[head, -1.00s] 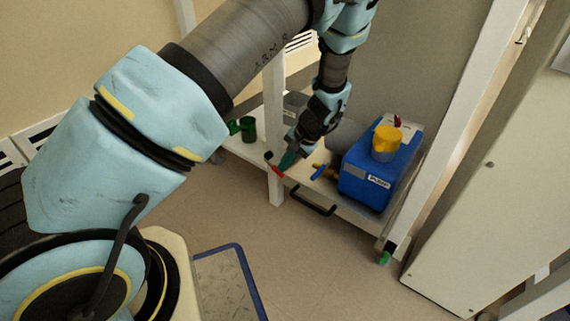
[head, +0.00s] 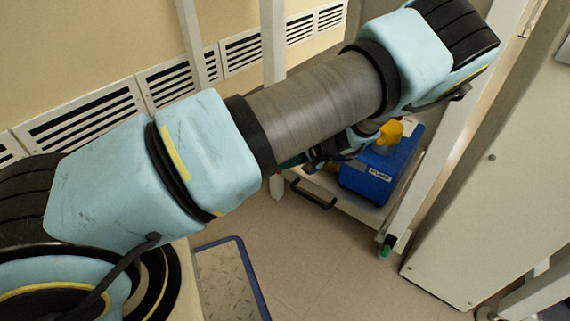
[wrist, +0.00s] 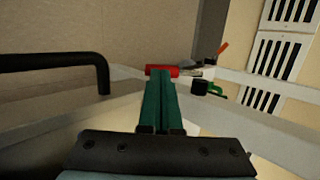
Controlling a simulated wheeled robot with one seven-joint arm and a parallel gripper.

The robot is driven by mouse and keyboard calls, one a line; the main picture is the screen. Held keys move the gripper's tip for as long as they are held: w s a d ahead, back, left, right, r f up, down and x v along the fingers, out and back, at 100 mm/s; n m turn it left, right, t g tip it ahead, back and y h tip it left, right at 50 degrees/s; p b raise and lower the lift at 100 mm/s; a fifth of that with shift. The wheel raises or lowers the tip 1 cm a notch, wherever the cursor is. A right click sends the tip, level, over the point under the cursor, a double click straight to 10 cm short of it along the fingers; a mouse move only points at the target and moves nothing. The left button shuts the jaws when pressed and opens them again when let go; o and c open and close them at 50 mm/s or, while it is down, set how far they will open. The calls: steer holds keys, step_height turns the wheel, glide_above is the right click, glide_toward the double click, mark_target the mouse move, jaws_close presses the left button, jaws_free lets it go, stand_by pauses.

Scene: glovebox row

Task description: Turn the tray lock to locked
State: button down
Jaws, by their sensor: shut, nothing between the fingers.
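A small red piece (wrist: 153,71), likely the tray lock's lever, shows just beyond my fingertips in the wrist view. I cannot tell whether the fingers touch it or which way it is set. My gripper (wrist: 161,77) has green fingers closed together with nothing between them. In the head view my arm hides most of the gripper and the red piece. The pale tray (head: 349,207) has a black pull handle (head: 315,198) on its front. The handle shows at the left in the wrist view (wrist: 55,62).
A blue pump (head: 366,182) with a yellow top (head: 388,137) stands on the tray. A pale post (head: 273,60) rises near the tray's left end. A light cabinet (head: 480,190) stands on the right. The floor in front of the tray is clear.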

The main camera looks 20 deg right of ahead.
steer(key=p+v, duration=0.3)
steer(key=v, duration=0.7)
steer(key=shift+s+d+r+p, duration=0.2)
steer(key=shift+d+p, duration=0.05)
steer(key=shift+p, duration=0.15)
steer(key=w+a+r+n+g+h+p, duration=0.1)
steer(key=w+a+r+n+g, duration=0.2)
steer(key=a+r, duration=0.45)
steer(key=w+a+r+n+g+h+p, duration=0.15)
steer(key=w+a+r+g, duration=0.25)
steer(key=a, duration=0.7)
steer(key=s+a+r+n+t+h, duration=0.1)
steer(key=s+a+r+n+h, duration=0.15)
steer(key=a+r, duration=0.6)
steer(key=s+a+r+n+t+h, duration=0.1)
steer(key=s+a+r+n+h, duration=0.3)
steer(key=a, duration=0.7)
step_height(320, 180, up, 39)
steer(key=m+y+p, duration=0.1)
steer(key=y+p, duration=0.1)
steer(key=p, duration=3.6)
steer(key=shift+w+d+p, duration=0.3)
steer(key=shift+w, duration=0.1)
